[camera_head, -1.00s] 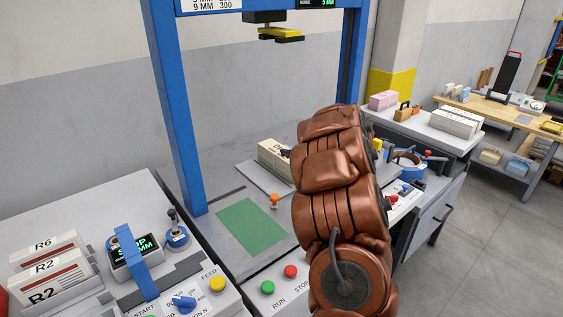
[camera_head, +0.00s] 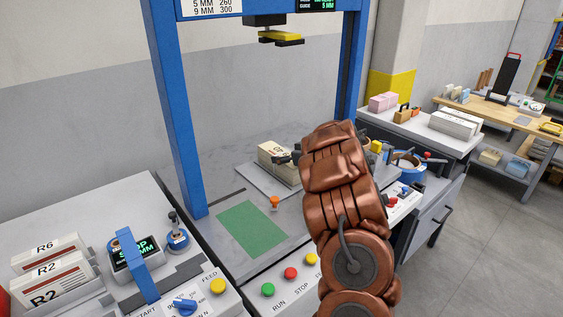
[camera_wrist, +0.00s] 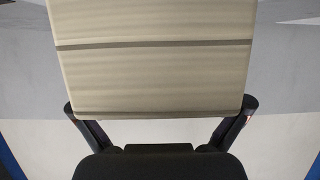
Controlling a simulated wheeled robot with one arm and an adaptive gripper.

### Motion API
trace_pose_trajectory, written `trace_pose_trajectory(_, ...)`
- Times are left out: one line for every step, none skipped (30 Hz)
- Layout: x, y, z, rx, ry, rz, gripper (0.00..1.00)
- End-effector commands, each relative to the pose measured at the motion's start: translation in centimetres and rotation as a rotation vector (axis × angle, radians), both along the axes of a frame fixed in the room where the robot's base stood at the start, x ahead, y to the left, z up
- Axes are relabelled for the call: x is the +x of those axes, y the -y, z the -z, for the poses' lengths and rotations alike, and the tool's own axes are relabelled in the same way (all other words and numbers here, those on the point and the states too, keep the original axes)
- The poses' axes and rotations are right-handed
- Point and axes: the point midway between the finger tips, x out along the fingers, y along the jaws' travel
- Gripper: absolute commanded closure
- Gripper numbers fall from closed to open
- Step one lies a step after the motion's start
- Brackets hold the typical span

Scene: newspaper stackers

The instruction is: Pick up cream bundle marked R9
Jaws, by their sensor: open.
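The cream bundle (camera_head: 272,154) lies on a grey plate (camera_head: 262,184) under the blue frame. Only part of its marking shows, and I cannot read it in full. My gripper (camera_head: 291,159) is at the bundle's right end, partly hidden by my copper arm. In the wrist view the cream bundle (camera_wrist: 152,60) fills the upper middle, its stacked layers visible. The fingertips of my gripper (camera_wrist: 160,112) stand on either side of its near edge. The jaws are open, and I cannot tell whether either finger touches the bundle.
A blue frame (camera_head: 174,110) rises around the station, with a yellow-tipped head (camera_head: 281,38) above. A green pad (camera_head: 252,228) and an orange knob (camera_head: 274,202) are in front of the plate.

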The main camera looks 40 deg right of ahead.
Motion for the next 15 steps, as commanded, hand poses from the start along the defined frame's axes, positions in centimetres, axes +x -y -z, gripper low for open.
trace_pose_trajectory(0.5, 0.1, 0.3, 0.002, -0.001, 0.000, 0.00)
trace_pose_trajectory(0.8, 0.1, 0.5, 0.003, -0.001, 0.001, 0.00)
trace_pose_trajectory(1.1, 0.2, 0.7, 0.004, -0.001, 0.002, 0.00)
trace_pose_trajectory(1.3, 0.2, 0.7, 0.004, -0.001, 0.002, 0.00)
trace_pose_trajectory(1.4, 0.2, 0.8, 0.004, -0.001, 0.002, 0.00)
trace_pose_trajectory(1.6, 0.2, 0.8, 0.003, -0.001, 0.000, 0.00)
trace_pose_trajectory(1.6, 0.2, 0.8, 0.003, 0.000, 0.001, 0.00)
trace_pose_trajectory(1.7, 0.2, 0.8, 0.003, 0.000, 0.001, 0.00)
trace_pose_trajectory(1.7, 0.2, 0.8, 0.003, 0.000, 0.001, 0.00)
trace_pose_trajectory(1.6, 0.2, 0.9, 0.003, 0.000, 0.001, 0.00)
trace_pose_trajectory(1.6, 0.2, 0.8, 0.003, 0.000, 0.001, 0.00)
trace_pose_trajectory(1.6, 0.2, 0.8, 0.003, 0.000, 0.001, 0.00)
trace_pose_trajectory(1.6, 0.2, 0.8, 0.003, 0.000, 0.001, 0.01)
trace_pose_trajectory(1.6, 0.2, 0.8, 0.003, 0.000, 0.001, 0.04)
trace_pose_trajectory(1.6, 0.2, 0.8, 0.003, 0.000, 0.001, 0.08)
